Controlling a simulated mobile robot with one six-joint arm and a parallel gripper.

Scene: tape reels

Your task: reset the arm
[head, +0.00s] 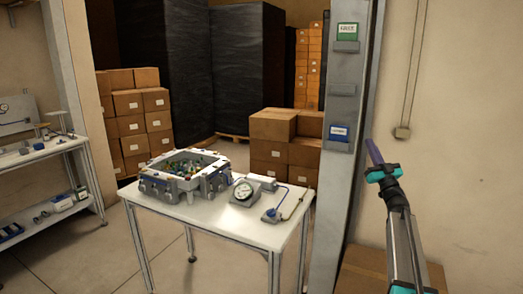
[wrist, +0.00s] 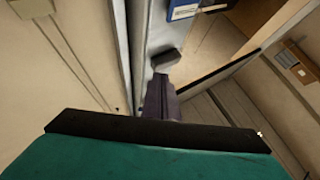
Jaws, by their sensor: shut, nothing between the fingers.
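My arm rises at the right of the head view, and my gripper (head: 374,152) points up and to the left, with its dark purple fingers together and nothing between them. It is in front of the wall, just right of the grey metal post. In the wrist view my gripper (wrist: 160,92) shows as dark fingers beyond the teal and black wrist part. The fingers are closed there too. No tape reel can be made out in either view.
The grey post (head: 350,190) is close to my gripper. Stacked cartons (head: 272,125) stand behind. A shelf unit (head: 60,165) is at left.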

